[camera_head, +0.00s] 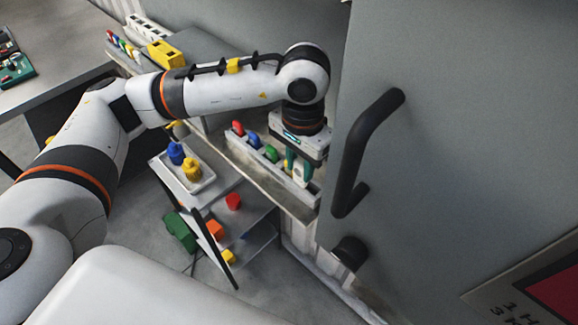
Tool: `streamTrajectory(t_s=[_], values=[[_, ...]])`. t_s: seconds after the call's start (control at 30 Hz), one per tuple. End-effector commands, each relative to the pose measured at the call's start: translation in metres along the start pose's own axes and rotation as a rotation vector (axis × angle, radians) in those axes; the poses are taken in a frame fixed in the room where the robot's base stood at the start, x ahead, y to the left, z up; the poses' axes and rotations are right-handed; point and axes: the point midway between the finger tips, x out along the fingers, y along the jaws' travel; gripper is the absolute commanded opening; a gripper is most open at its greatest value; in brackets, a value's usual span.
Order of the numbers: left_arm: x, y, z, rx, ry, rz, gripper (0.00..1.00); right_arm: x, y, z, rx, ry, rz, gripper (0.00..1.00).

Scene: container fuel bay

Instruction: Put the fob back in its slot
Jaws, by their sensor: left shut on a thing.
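A fob rack (262,167) runs along a ledge beside the grey cabinet. A red fob (238,127), a blue fob (254,140) and a green fob (271,154) stand in it in a row. My left gripper (298,174) points down at the right end of this row, just past the green fob. My right gripper is out of view.
The grey cabinet door with a black handle (352,155) stands close right of my left gripper. A trolley left of the ledge carries a white tray (203,183) with blue and yellow items. A yellow box (166,54) stands on the back ledge.

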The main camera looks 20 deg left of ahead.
Motion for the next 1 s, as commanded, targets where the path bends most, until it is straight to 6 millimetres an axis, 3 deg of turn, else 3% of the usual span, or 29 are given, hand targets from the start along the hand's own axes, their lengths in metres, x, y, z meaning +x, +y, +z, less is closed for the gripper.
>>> streamTrajectory(t_s=[0.37, 0.43, 0.7, 1.0], values=[[-0.002, 0.000, 0.039, -0.001, 0.000, 0.001, 0.09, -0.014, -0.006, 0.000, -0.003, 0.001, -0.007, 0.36], [0.011, 0.000, 0.038, 0.001, -0.001, 0.002, 0.09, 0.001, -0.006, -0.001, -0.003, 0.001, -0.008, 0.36], [0.027, 0.000, 0.038, 0.000, -0.001, 0.001, 0.09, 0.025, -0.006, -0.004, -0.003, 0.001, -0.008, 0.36], [0.033, 0.000, 0.038, 0.000, -0.001, 0.001, 0.09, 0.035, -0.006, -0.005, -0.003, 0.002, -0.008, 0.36]])
